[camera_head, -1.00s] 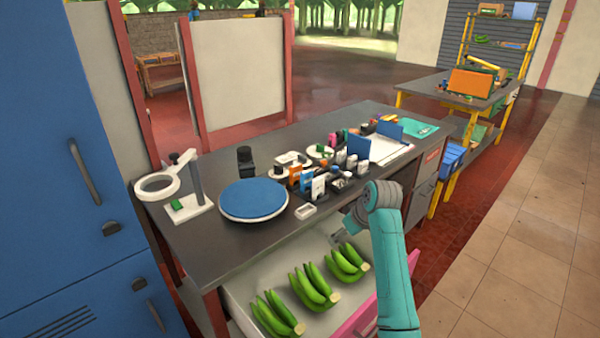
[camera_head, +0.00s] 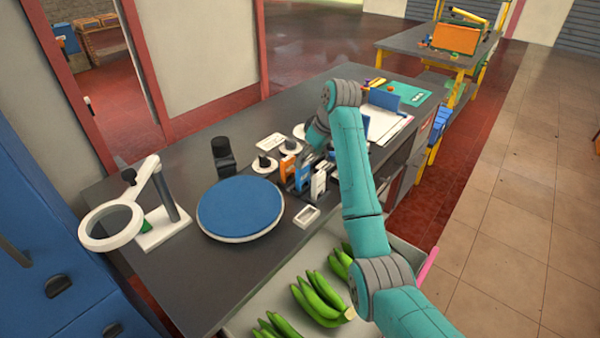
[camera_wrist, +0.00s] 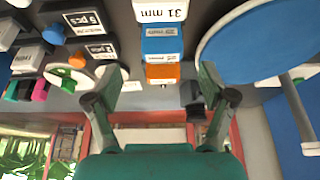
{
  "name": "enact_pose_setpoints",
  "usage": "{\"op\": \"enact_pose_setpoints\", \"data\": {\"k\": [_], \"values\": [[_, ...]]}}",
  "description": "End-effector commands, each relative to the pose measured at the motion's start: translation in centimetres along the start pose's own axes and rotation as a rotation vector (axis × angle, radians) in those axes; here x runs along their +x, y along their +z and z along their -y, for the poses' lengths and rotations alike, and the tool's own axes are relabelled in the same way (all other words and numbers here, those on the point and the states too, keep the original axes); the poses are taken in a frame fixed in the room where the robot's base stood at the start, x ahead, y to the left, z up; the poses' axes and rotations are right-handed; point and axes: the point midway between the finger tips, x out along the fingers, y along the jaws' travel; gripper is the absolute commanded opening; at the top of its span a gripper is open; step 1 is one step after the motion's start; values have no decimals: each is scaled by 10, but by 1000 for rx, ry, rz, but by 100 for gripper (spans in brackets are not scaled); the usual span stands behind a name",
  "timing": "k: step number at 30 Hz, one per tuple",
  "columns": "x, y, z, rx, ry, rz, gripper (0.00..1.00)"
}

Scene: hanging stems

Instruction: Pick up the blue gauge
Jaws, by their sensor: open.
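The blue gauge (camera_wrist: 161,42) stands in a row between a white gauge marked 31 mm (camera_wrist: 160,11) and an orange gauge (camera_wrist: 161,73) in the wrist view. In the head view the blue gauge (camera_head: 303,177) shows as a thin block among them, on the table by the turntable. My gripper (camera_wrist: 160,82) is open and empty. Its fingers lie on either side of the row's line in the wrist view, apart from each other, with the orange gauge nearest. In the head view my arm hides most of the gripper.
The blue-topped turntable (camera_head: 241,206) stands left of the gauges, and a magnifier stand (camera_head: 112,224) farther left. A small white tray (camera_head: 307,216) lies in front. Several dark blocks with white labels (camera_wrist: 92,32) stand close beside the row. The open drawer (camera_head: 262,303) holds green bananas.

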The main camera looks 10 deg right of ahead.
Motion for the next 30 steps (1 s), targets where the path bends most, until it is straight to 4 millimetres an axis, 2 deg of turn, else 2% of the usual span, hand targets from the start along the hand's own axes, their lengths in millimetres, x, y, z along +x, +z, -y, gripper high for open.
{"op": "enact_pose_setpoints", "data": {"k": [3, 11, 21, 30], "values": [[18, 0, 1, 0, -2, 2, 82], [36, 1, 1, -1, 0, 2, 82], [78, 1, 3, 0, -1, 2, 82], [84, 1, 3, 0, 1, 0, 82]]}}
